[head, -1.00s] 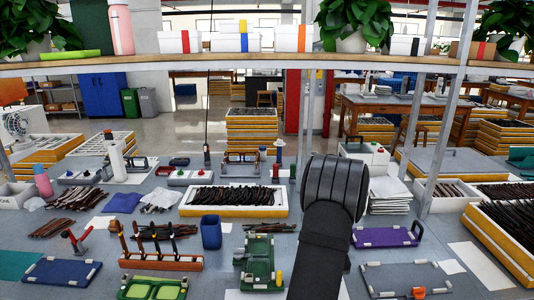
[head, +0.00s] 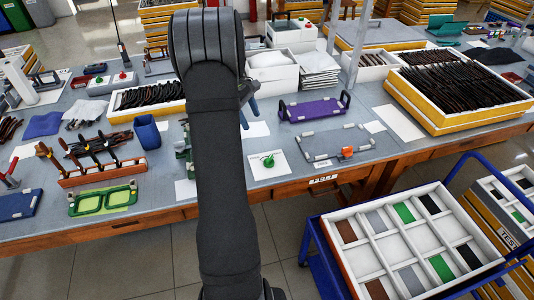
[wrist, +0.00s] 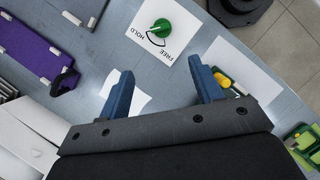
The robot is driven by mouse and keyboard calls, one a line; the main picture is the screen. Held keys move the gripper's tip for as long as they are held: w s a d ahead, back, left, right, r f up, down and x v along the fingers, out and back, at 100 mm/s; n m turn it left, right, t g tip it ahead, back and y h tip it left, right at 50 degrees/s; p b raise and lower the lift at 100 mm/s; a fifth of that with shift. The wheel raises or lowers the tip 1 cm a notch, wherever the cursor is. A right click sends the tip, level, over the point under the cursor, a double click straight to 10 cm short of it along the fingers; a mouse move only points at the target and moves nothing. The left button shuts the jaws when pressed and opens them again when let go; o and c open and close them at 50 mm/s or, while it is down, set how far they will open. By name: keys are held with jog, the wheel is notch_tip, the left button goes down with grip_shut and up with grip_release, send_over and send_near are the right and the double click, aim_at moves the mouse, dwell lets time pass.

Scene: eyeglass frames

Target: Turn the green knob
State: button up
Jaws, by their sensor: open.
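The green knob (head: 268,161) stands on a white card (head: 267,165) near the front edge of the table, to the right of my arm. It also shows at the top of the wrist view (wrist: 161,27), where the card carries a black arc and the words HOLD and FREE. I cannot tell exactly where the knob points. My gripper (wrist: 163,80) is open and empty, with its two blue fingers spread; the knob lies ahead of the fingertips, apart from them. In the head view my arm hides most of the gripper, and only blue finger parts show.
A purple tray (head: 313,109) lies behind the knob, and a grey frame-like fixture (head: 335,145) with an orange part is to its right. A green machine (head: 184,149) is partly hidden by my arm. A blue cart (head: 320,262) stands in front of the table.

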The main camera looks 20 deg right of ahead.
aim_at(269, 158)
jog(key=x, duration=1.7)
jog(key=shift+r, duration=0.1)
jog(key=shift+c, duration=0.4)
jog(key=c, duration=0.9)
jog(key=shift+d+m+g, duration=0.1)
jog(key=shift+m+g, duration=0.2)
jog(key=shift+m, duration=0.2)
jog(key=o, duration=1)
